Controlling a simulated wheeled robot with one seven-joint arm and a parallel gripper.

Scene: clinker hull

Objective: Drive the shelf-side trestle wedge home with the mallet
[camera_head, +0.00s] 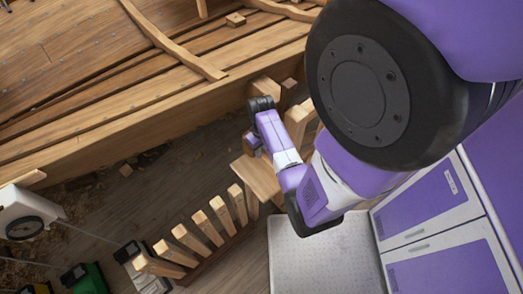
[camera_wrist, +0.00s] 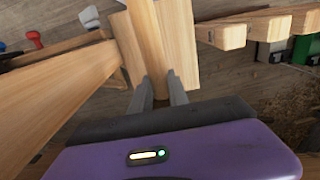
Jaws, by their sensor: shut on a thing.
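My gripper (camera_head: 262,103) is beside the hull's lower edge in the head view. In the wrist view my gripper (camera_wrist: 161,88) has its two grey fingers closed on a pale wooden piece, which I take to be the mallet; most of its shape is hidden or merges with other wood. A wooden block (camera_head: 264,86) shows just beyond my gripper in the head view; I cannot tell whether it is the mallet head. Trestle timber (camera_head: 301,112) stands right of my gripper, and a broad beam (camera_wrist: 60,82) crosses the left of the wrist view. I cannot make out the wedge.
The planked hull (camera_head: 120,130) fills the upper left. A rack of upright wooden pegs (camera_head: 205,228) stands below my gripper. A purple and white cabinet (camera_head: 432,215) is at the right. A white dial scale (camera_head: 25,222) is at the left. Shavings lie on the floor.

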